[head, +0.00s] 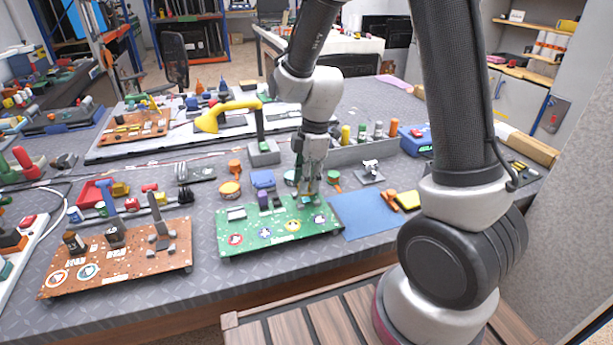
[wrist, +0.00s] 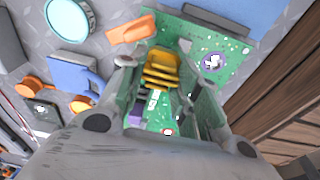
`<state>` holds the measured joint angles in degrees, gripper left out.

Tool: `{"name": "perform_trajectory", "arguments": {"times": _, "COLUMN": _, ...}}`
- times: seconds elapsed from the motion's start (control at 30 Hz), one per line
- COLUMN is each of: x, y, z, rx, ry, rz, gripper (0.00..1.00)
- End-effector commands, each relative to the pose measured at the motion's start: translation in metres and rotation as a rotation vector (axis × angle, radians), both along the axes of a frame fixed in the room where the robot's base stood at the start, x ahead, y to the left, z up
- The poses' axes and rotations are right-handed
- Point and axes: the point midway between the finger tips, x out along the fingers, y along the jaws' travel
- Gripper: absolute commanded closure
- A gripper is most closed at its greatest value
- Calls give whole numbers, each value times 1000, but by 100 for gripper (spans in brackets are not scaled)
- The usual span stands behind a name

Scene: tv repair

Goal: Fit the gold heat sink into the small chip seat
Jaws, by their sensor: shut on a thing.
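The gold heat sink (wrist: 161,70), a finned block, sits between the fingertips of my gripper (wrist: 163,78) in the wrist view. My gripper is shut on it. The green circuit board (head: 265,236) lies on the bench, and my gripper (head: 307,188) is over its back right part in the head view. The board (wrist: 238,48) also shows beneath the heat sink in the wrist view. I cannot tell whether the heat sink touches the board. I cannot make out the small chip seat; the fingers and heat sink cover part of the board.
A blue mat (head: 362,214) lies right of the board. A brown board (head: 120,262) with parts is at the left. A yellow lamp (head: 222,113) stands farther back.

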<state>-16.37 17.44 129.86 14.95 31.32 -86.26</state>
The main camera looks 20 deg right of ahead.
Motion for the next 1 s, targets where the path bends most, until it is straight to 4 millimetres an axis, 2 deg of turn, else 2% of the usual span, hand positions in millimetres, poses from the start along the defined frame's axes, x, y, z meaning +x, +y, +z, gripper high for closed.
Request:
{"name": "perform_trajectory", "arguments": {"times": 0.17, "x": 0, "y": 0, "z": -10, "rx": 0, "ry": 1, "rz": 1, "gripper": 95}}
{"name": "perform_trajectory", "arguments": {"times": 1.0, "x": 0, "y": 0, "z": -10, "rx": 0, "ry": 0, "rz": 1, "gripper": 95}}
